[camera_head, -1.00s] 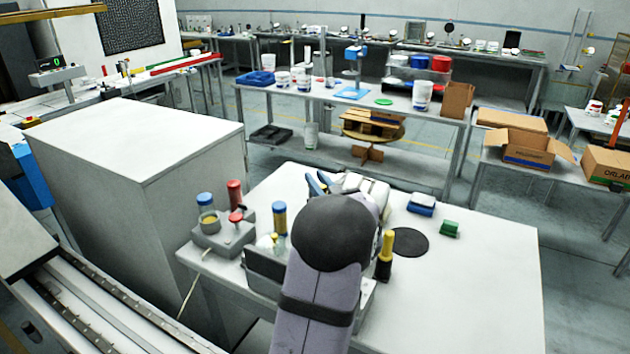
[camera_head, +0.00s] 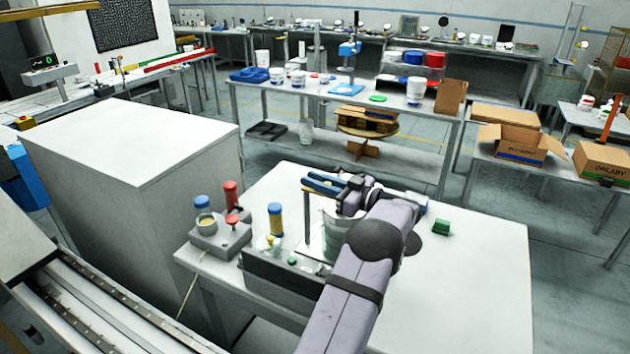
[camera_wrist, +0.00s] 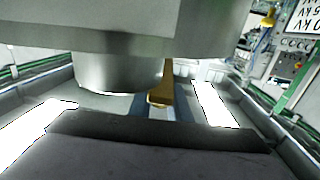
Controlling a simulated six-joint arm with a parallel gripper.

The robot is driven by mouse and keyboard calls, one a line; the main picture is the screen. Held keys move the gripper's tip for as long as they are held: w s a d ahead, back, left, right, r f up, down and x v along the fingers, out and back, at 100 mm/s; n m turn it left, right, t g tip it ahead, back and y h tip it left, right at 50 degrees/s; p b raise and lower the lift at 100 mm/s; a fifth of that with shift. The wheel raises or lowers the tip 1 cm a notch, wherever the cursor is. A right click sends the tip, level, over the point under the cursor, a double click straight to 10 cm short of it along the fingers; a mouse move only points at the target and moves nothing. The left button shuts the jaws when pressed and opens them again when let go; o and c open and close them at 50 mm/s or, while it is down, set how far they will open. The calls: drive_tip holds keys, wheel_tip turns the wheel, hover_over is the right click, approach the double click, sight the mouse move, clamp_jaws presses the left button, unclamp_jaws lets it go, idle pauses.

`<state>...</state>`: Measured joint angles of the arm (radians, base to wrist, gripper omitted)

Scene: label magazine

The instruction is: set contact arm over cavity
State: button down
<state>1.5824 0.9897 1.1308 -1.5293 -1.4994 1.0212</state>
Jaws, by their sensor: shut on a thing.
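My gripper (camera_head: 350,196) is at the middle of the white table in the head view, above a grey metal cylinder (camera_head: 335,235). It is shut on a grey part that I take to be the contact arm. In the wrist view a large grey block with a round metal underside (camera_wrist: 115,75) fills the top, close to the camera. A brass-coloured piece (camera_wrist: 161,94) shows beyond it. A grey box-like fixture (camera_head: 283,275) stands at the table's front edge, partly behind my arm. I cannot make out the cavity or the exact grip.
A grey button box (camera_head: 220,238) with red and blue-capped items stands on the left, beside a yellow, blue-capped bottle (camera_head: 275,220). A green block (camera_head: 441,227) lies right of my arm. The table's right side (camera_head: 475,270) is clear.

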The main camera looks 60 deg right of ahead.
drive_tip(key=shift+w+d+r+n+y, duration=0.1)
drive_tip(key=shift+n+y, duration=0.25)
drive_tip(key=shift+y, duration=0.2)
drive_tip(key=shift+d+r+n+y, duration=0.1)
drive_tip(key=shift+n+y, duration=0.25)
drive_tip(key=shift+y, duration=0.2)
drive_tip(key=c, duration=1.7)
unclamp_jaws()
drive_tip(key=shift+a, duration=0.1)
drive_tip(key=shift+o, duration=0.2)
drive_tip(key=shift+f, duration=0.1)
drive_tip(key=shift+s+f+b, duration=0.1)
drive_tip(key=shift+s+b, duration=0.25)
drive_tip(key=shift+s, duration=0.25)
drive_tip(key=shift+s+b, duration=1.15)
drive_tip(key=shift+s, duration=1.9)
